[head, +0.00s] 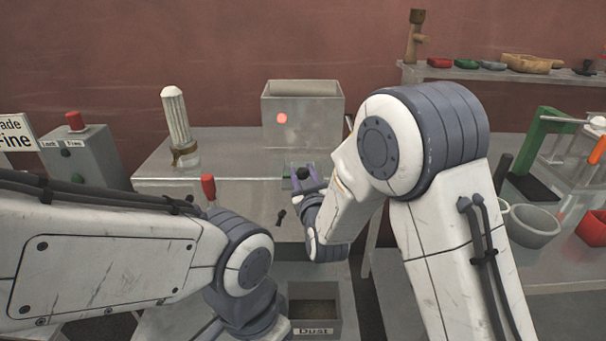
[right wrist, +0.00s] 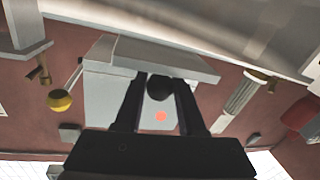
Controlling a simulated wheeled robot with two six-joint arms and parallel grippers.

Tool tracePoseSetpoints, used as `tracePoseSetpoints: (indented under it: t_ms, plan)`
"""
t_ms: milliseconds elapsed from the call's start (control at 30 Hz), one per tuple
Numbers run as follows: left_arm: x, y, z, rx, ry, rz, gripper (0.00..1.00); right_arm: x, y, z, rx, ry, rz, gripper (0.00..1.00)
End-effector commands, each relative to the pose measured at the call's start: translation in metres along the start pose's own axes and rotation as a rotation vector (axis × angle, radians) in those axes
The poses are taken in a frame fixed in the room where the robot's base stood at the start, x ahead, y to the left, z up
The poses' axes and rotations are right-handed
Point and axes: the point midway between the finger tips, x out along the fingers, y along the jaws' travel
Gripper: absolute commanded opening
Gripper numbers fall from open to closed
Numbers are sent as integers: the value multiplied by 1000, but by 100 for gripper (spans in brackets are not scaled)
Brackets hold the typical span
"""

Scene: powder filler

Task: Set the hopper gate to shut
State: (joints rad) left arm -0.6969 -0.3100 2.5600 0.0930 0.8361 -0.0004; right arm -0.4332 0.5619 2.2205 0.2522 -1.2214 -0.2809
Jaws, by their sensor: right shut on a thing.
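The hopper (head: 303,105) is an open grey metal box with a pink-red round mark, on top of the metal filler cabinet (head: 235,160). Below it, at the cabinet front, is a black gate knob (head: 303,172) beside a small green patch. My right gripper (head: 305,178) is at this knob, its fingers on either side. In the right wrist view the round black knob (right wrist: 160,87) sits between the two dark fingers, which are shut on it. The gate's setting cannot be read. My left arm comes in from the left; its gripper is out of view.
A red-topped lever (head: 208,186) and a dark key-like handle (head: 281,216) are on the cabinet front. A bin labelled Dust (head: 315,312) stands below. A grey box with a red button (head: 75,121) is at left. Bowls and a green frame (head: 540,140) crowd the right bench.

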Motion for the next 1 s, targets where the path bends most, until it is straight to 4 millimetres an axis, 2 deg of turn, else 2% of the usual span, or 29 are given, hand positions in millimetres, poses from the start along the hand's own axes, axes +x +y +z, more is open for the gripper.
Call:
tracePoseSetpoints:
  t_ms: [767, 1000]
  plan:
    - [1, 0, 0, 0, 0, 0, 50, 1, 0, -1, 1, 3, 1, 0]
    - [12, -1, 1, 0, 0, 0, 50, 25, 5, 1, 1, 6, 3, 0]
